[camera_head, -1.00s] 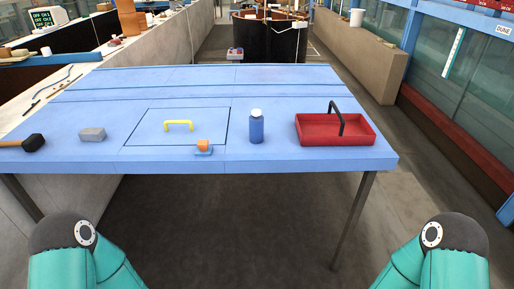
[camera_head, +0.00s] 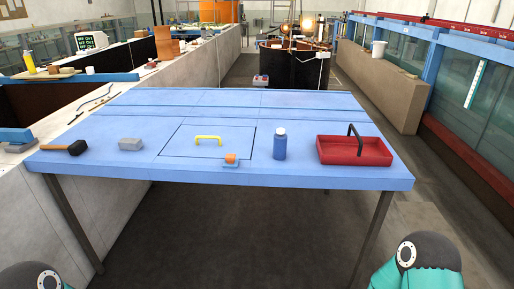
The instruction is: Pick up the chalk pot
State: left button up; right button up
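A small upright blue pot with a pale lid (camera_head: 280,147) stands on the blue table (camera_head: 215,101), right of centre near the front. It is the only pot-like thing on the table, so I take it as the chalk pot. It stands clear between the hatch panel and a red tray, touching neither. Only rounded dark and teal parts of my arms show at the bottom corners. Neither gripper is in the picture, so both are away from the pot.
A red tray (camera_head: 333,156) with a dark handle is right of the pot. A hatch panel with a yellow handle (camera_head: 208,138), a small orange-topped block (camera_head: 231,159), a grey block (camera_head: 131,144) and a black-headed mallet (camera_head: 76,148) are left. The table's back half is bare.

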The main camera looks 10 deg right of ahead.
aim_at(281, 143)
jog(key=u, duration=0.15)
jog(key=i, duration=1)
